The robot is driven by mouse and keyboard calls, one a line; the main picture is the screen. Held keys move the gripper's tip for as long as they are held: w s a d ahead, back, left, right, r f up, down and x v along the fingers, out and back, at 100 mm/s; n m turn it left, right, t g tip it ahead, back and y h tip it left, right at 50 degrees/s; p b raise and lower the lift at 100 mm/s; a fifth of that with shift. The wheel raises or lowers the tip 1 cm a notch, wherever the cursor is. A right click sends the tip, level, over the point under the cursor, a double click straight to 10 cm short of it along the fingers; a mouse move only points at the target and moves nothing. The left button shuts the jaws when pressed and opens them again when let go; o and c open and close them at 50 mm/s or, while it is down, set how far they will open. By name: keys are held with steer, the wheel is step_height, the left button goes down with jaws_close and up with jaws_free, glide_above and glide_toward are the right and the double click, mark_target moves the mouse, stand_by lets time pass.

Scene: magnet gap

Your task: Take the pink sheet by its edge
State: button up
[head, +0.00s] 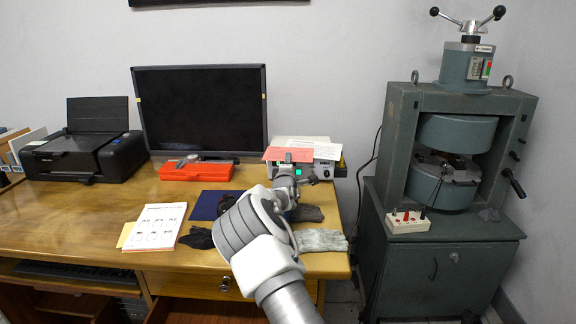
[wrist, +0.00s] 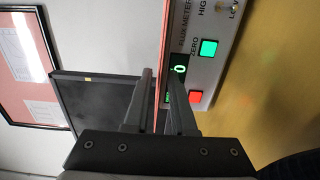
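The pink sheet (head: 273,154) lies flat on top of the grey flux meter (head: 318,169) at the back right of the desk, its front edge facing me. In the wrist view, which is turned on its side, the sheet shows nearly edge-on as a thin pinkish strip (wrist: 164,38). My gripper (head: 288,158) is at the sheet's front edge. In the wrist view my gripper (wrist: 160,76) is open, with a finger on each side of the strip's line and a gap between them. I cannot tell whether either finger touches the sheet.
White papers (head: 322,149) lie on the meter beside the sheet. A monitor (head: 200,108) and a red case (head: 196,172) stand to the left. Grey gloves (head: 320,240) and a blue folder (head: 207,205) lie in front. A large green magnet (head: 455,140) stands on a cabinet at right.

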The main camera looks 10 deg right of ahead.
jaws_close()
stand_by(0.5)
steer(key=shift+r, duration=0.1)
step_height(320, 180, up, 2)
steer(key=shift+r+p, duration=0.25)
steer(key=shift+p, duration=0.25)
